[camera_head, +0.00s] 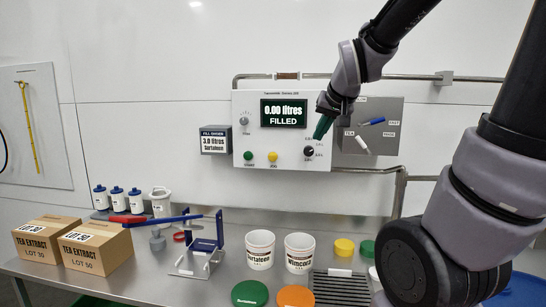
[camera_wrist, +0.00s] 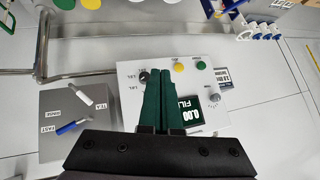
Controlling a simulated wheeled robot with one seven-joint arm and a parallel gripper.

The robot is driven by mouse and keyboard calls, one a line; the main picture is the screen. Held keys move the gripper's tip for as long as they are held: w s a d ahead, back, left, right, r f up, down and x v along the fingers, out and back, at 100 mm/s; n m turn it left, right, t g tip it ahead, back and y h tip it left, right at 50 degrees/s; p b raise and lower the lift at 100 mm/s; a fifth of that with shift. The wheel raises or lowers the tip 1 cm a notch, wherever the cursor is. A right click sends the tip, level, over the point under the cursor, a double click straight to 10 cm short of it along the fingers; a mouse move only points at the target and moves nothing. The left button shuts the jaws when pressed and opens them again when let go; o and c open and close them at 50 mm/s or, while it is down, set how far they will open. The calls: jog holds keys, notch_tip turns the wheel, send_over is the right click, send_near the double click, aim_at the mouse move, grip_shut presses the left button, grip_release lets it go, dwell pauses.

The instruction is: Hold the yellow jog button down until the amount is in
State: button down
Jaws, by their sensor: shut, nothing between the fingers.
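The yellow jog button (camera_head: 272,156) is on the lower front of the white control panel (camera_head: 245,106), right of a green button (camera_head: 248,155). It also shows in the wrist view (camera_wrist: 178,67). The panel display (camera_head: 284,113) reads "0.00 litres FILLED". A sign (camera_head: 214,141) left of the panel reads "3.0 litres" with a product name that looks like "Dortaleen". My gripper (camera_head: 321,129) has green fingers and is shut and empty. It is in front of the panel's right side, near the black knob (camera_head: 309,151), apart from the yellow button. In the wrist view the fingers (camera_wrist: 166,70) cover part of the panel.
A grey box with two lever switches (camera_head: 372,121) is right of the panel. Pipes (camera_head: 345,168) run around the panel. The bench below holds two white buckets (camera_head: 260,249), cartons (camera_head: 95,248), coloured lids (camera_head: 250,293) and a blue-and-red lever stand (camera_head: 200,259).

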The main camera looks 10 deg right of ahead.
jog(key=w+a+f+n+t+y, duration=0.1)
jog(key=w+a+f+n, duration=0.1)
jog(key=w+a+f, duration=0.3)
jog(key=w+a+f+n+t+y, duration=0.1)
jog(key=w+a+f, duration=0.4)
jog(key=w, duration=0.9)
notch_tip(320, 180, down, 4)
jog(key=shift+a+r+n+t+y, duration=0.25)
jog(key=shift+a+n+t+y, duration=0.2)
jog(key=shift+n, duration=0.25)
jog(key=shift+d, duration=0.1)
send_near(270, 158)
jog(key=shift+w+a+f, duration=0.65)
jog(key=shift+w+f, duration=0.2)
jog(key=shift+w, duration=0.1)
jog(key=shift+w+a+f, duration=0.65)
jog(key=shift+w+f, duration=0.15)
jog(key=shift+w, duration=0.15)
jog(key=shift+w, duration=0.2)
jog(key=shift+w+d, duration=0.15)
jog(key=shift+w, duration=0.05)
jog(key=shift+w+d, duration=0.2)
jog(key=shift+w, duration=0.3)
dwell(1.9)
